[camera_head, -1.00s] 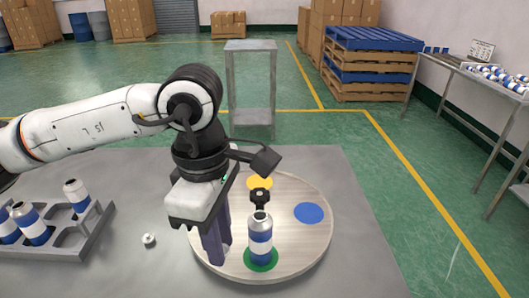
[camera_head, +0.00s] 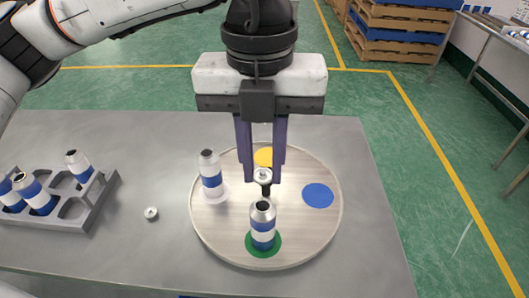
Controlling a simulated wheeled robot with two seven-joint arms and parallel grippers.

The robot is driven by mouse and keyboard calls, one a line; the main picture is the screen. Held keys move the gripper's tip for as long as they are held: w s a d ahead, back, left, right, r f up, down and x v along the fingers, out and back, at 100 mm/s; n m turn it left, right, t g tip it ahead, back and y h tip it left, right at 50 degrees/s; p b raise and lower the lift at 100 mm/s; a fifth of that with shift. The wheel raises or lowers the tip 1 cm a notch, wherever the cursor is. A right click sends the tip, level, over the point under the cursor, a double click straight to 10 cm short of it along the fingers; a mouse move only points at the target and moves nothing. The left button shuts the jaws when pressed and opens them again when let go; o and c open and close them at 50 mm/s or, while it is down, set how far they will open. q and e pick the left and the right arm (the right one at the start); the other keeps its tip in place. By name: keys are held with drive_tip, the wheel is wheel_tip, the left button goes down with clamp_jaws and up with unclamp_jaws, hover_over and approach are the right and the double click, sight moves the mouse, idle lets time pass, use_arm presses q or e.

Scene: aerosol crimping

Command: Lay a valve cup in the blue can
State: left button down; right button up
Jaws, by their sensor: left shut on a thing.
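My left gripper (camera_head: 263,180) points down over the round turntable (camera_head: 215,235), shut on a small silver valve cup (camera_head: 262,175) between its fingertips. A blue-and-white can (camera_head: 263,231) stands upright on the turntable's green spot, with a dark opening at its top. It is in front of the fingertips and apart from them; the held cup appears just behind its mouth. A second blue-and-white can (camera_head: 211,178) stands upright on a white spot, left of the fingers. Another valve cup (camera_head: 151,213) lies loose on the table. My right gripper is not in view.
A grey rack (camera_head: 90,215) with several blue-and-white cans and empty slots stands at the left of the table. The turntable has a bare blue spot (camera_head: 318,195) and a partly hidden yellow spot (camera_head: 263,152). The table (camera_head: 365,235) right of the turntable is clear.

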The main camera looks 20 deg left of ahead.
sight(262, 176)
use_arm(q)
drive_tip(key=shift+f, duration=0.75)
wheel_tip(262, 176, down, 4)
drive_tip(key=shift+r+b, duration=0.25)
drive_tip(key=shift+b, duration=0.85)
drive_tip(key=shift+f+b, duration=0.4)
drive_tip(key=shift+b, duration=0.05)
drive_tip(key=shift+b, duration=0.85)
drive_tip(key=shift+r, duration=0.1)
drive_tip(key=c, duration=0.9)
unclamp_jaws()
